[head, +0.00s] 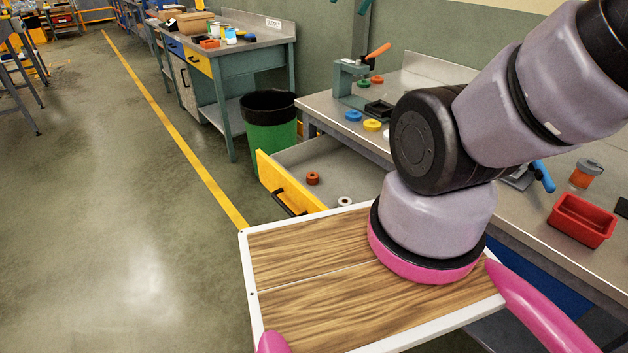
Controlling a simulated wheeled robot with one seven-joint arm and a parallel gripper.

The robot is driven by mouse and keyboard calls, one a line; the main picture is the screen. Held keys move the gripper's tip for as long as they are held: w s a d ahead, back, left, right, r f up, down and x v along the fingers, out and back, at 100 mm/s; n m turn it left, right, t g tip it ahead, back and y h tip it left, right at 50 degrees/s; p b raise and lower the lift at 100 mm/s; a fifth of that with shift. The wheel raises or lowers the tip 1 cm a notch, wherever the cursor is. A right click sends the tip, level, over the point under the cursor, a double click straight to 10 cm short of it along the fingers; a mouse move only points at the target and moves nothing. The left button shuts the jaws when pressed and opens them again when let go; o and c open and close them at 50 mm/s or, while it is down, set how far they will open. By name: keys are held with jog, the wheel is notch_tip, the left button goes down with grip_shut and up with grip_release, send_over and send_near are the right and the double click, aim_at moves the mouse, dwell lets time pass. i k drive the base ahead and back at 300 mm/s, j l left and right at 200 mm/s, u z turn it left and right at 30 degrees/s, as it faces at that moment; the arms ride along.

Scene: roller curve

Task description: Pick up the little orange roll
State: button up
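A little orange-brown roll (313,178) lies in the open drawer (335,160) of the near workbench, toward the drawer's yellow front. It has a dark hole in its top and stands clear of the drawer walls. A small white roll (344,201) lies in the same drawer, closer to me and to the right, partly cut off by my own top board. My arm rises at the right and leaves the picture at the upper right. My gripper is outside the picture.
The workbench (330,107) carries a press (350,78), several coloured rings, a red bin (582,220) and an orange jar (586,174). A green bin (270,122) stands beyond the drawer. A second bench (248,60) is behind.

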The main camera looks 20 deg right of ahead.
aim_at(312, 178)
jog(key=k+l+z, duration=0.15)
jog(key=k+z, duration=0.2)
jog(key=k, duration=0.3)
jog(key=i+j+z, duration=0.1)
jog(key=j+z, duration=0.2)
jog(key=i+j+z, duration=0.1)
jog(key=j+z, duration=0.15)
jog(key=i+j+z, duration=0.1)
jog(key=j+z, duration=0.2)
jog(key=i+j, duration=0.1)
jog(key=j, duration=0.4)
jog(key=i+j, duration=0.1)
jog(key=j, duration=0.95)
jog(key=i+j, duration=0.15)
jog(key=j, duration=0.35)
jog(key=i+j, duration=0.1)
jog(key=j, duration=0.45)
